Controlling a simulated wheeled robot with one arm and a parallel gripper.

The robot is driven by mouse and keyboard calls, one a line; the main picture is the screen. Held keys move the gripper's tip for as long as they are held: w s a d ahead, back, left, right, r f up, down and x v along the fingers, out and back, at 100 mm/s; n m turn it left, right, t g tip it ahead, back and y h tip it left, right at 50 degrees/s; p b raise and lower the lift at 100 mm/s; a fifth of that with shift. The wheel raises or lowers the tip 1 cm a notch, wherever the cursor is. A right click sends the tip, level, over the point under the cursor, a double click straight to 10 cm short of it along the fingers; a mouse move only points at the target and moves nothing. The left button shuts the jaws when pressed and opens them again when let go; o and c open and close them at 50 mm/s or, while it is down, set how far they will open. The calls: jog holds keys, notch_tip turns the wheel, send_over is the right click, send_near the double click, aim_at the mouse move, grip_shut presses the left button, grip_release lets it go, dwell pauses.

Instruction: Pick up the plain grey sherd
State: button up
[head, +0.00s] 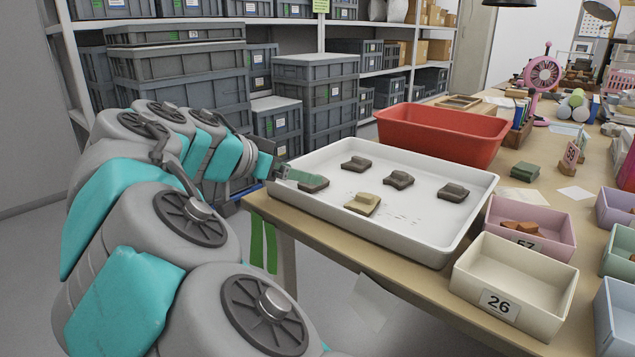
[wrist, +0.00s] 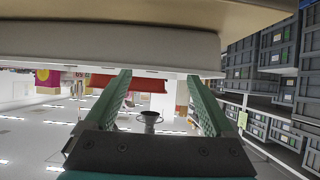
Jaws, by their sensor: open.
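The white tray (head: 300,212) on the table holds several sherds. A tan sherd (head: 362,204) lies near its front. Dark grey-brown sherds lie at the back (head: 357,163), in the middle (head: 398,180) and at the right (head: 453,192). A flat, dark grey sherd (head: 315,185) lies at the left, beside my gripper's green fingers (head: 304,177) and partly covered by them. I cannot tell for certain which one is plain grey. In the wrist view my gripper (wrist: 158,76) is open, with nothing visible between its fingers, and no sherd shows there.
A red bin (head: 440,132) stands behind the tray. A pink box (head: 545,232) with brown pieces and an empty cream box (head: 515,282) stand at its right. Shelves with grey crates (head: 315,90) stand behind my arm. The tray has bare floor between the sherds.

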jog(key=shift+x, duration=2.7)
jog(key=shift+s+d, duration=0.15)
jog(key=shift+d, duration=0.05)
grip_shut()
